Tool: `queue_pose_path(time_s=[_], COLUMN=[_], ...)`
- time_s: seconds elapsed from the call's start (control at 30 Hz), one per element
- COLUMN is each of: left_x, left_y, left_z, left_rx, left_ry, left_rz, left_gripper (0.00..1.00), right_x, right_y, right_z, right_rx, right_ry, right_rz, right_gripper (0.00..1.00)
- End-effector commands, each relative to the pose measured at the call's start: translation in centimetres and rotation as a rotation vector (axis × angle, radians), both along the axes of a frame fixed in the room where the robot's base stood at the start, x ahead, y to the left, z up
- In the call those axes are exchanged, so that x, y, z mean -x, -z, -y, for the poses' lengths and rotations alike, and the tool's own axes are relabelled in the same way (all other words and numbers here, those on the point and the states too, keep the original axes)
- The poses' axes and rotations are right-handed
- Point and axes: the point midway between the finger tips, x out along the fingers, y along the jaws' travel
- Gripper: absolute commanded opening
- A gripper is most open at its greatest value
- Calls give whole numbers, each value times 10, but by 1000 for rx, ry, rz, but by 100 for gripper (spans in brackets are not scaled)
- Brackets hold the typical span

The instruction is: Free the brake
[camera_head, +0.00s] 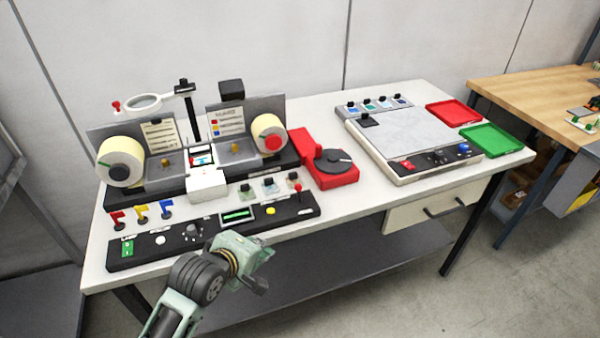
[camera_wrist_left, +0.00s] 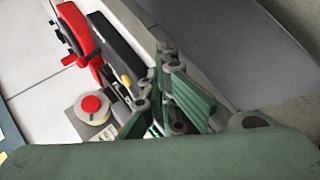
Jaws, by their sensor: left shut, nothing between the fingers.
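The label rewinder stands on the left of the white table, with a black control panel (camera_head: 215,232) along its front. A small red-knobbed lever (camera_head: 298,188) stands upright at the panel's right end; I cannot tell for sure whether it is the brake. A cream label roll (camera_head: 122,160) is at the left and a roll with a red hub (camera_head: 271,142) at the right. My left gripper (camera_head: 258,268) is shut and empty, in front of the panel and apart from the lever. Its fingers (camera_wrist_left: 170,100) also show in the left wrist view. My right gripper is out of view.
Red, yellow and blue flags (camera_head: 141,212) stand at the panel's left. A red unit with a black disc (camera_head: 335,180) stands right of the rewinder. Farther right are a grey-topped machine (camera_head: 410,135), a red tray (camera_head: 453,112) and a green tray (camera_head: 487,138).

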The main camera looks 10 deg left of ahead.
Motion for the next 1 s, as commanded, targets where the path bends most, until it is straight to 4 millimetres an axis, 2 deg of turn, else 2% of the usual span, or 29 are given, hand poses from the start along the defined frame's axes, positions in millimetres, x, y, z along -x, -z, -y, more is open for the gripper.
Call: queue_pose_path(time_s=[0.03,0.2,0.43,0.6,1.0], left_x=[-10,-42,-70,-75,-80], left_y=[-11,-41,-67,-72,-69], left_z=[-2,-6,-11,-12,-12], left_rx=[53,265,469,514,514], left_ry=[-38,-171,-276,-297,-298], left_rz=[24,95,151,161,160], left_gripper=[0,0,0,0,0], right_x=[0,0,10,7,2], right_y=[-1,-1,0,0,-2], right_z=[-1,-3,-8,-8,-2], right_rx=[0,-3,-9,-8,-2], right_ry=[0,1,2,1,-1], right_rz=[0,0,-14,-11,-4], right_gripper=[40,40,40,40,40])
